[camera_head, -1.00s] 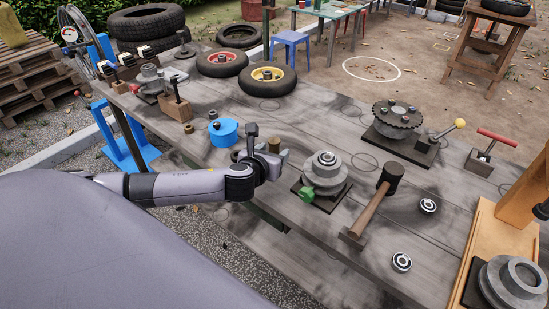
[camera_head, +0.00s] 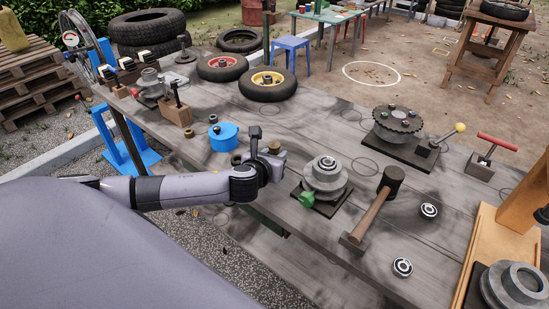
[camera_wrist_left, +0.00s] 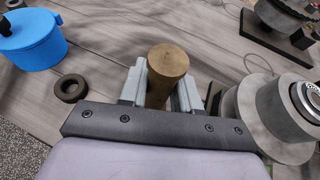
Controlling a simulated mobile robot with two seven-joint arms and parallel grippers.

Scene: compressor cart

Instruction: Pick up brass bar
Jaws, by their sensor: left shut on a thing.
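The brass bar (camera_wrist_left: 168,66) is a short, dull gold cylinder with a round end, standing between the fingers in the left wrist view. My left gripper (camera_wrist_left: 162,88) is shut on it, one grey finger on each side. In the head view, my left gripper (camera_head: 272,158) is over the near edge of the workbench, between the blue pot and the grey bearing housing. The bar is mostly hidden there behind the gripper. Whether its lower end touches the bench cannot be told. My right gripper is not in view.
A blue lidded pot (camera_head: 223,136) stands left of the gripper, with a small dark ring (camera_wrist_left: 71,88) beside it. A grey stepped housing (camera_head: 324,177) with a green knob is close on the right. A mallet (camera_head: 374,205) lies farther right. Bare bench (camera_head: 310,120) lies behind.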

